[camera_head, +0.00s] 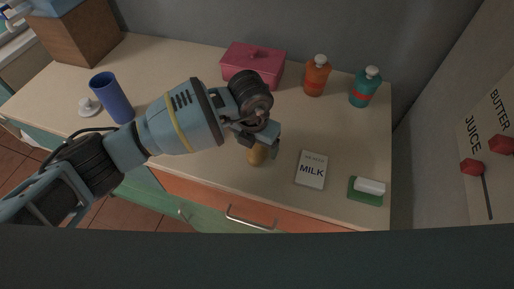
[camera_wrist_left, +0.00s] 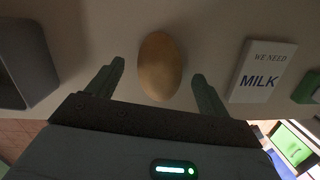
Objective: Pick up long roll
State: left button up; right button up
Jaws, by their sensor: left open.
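The long roll (camera_head: 257,155) is a brown, rounded bread roll on the counter, partly hidden by my left gripper in the head view. In the left wrist view the whole roll (camera_wrist_left: 160,66) shows as a smooth oval. My left gripper (camera_head: 261,145) is open above the roll. In the left wrist view its two fingers stand on either side of the roll's near part, with a gap on each side. My right gripper is not in view.
A MILK note (camera_head: 311,170) and a green-and-white block (camera_head: 367,190) lie right of the roll. A pink box (camera_head: 252,62), orange bottle (camera_head: 316,76) and teal bottle (camera_head: 365,87) stand behind. A blue cup (camera_head: 111,97) is at left. The counter's front edge is close.

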pick_arm(q)
jog(key=shift+f, duration=0.45)
jog(key=c, duration=1.1)
jog(key=shift+r, duration=0.1)
jog(key=shift+r, duration=0.45)
jog(key=r, duration=0.1)
jog(key=s+r, duration=0.1)
jog(key=shift+r, duration=0.3)
jog(key=s+d+r, duration=0.1)
jog(key=s, duration=1.4)
jog(key=shift+d+r+p, duration=0.15)
jog(key=shift+d+p, duration=0.05)
jog(key=shift+p, duration=0.1)
